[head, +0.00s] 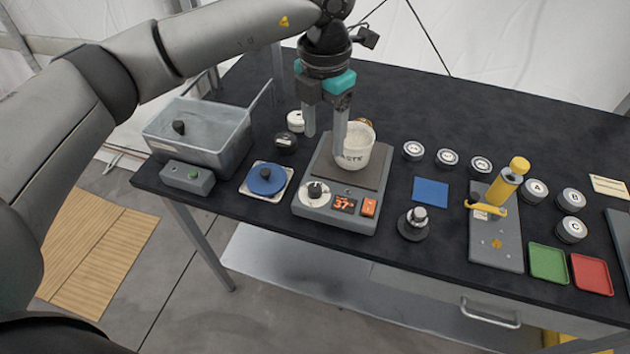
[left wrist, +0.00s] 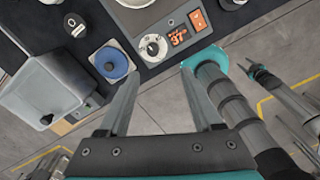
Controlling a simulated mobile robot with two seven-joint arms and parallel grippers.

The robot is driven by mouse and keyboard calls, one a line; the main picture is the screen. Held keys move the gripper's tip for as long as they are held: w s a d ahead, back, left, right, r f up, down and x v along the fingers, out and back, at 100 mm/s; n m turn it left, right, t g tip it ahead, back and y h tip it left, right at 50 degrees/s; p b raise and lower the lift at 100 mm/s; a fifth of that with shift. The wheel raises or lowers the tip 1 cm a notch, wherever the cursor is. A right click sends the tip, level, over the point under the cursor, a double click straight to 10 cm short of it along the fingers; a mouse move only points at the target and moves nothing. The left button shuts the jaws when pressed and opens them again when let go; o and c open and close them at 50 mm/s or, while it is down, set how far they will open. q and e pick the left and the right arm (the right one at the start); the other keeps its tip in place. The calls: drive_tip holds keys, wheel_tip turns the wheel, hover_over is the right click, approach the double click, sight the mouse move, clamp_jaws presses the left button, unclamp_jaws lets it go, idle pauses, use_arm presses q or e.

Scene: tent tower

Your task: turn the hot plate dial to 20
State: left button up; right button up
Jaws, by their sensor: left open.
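The hot plate (head: 335,217) stands near the front edge of the black table, with a white dial (head: 315,193) with a dark knob at its front left. Its orange display (head: 344,205) reads about 37. A white beaker (head: 357,150) sits on its dark top plate. My left gripper (head: 325,145) points down, open and empty, above the hot plate's back part, beside the beaker and behind the dial. In the left wrist view the dial (left wrist: 152,47) lies beyond the open fingers, apart from them. The dial's exact setting is too small to read. My right gripper is not clearly seen.
An orange switch (head: 369,207) is right of the display. A blue round device (head: 265,180) and a metal bath (head: 200,135) stand to the left. A dark stand with a light knob (head: 413,222) is to the right. Several lidded tins and a yellow-handled press (head: 497,225) are further right.

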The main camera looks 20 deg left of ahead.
use_arm(q)
drive_tip(key=a, duration=0.1)
approach(315, 187)
wheel_tip(315, 187, down, 9)
drive_tip(key=shift+r, duration=0.15)
idle(0.4)
clamp_jaws()
idle(0.3)
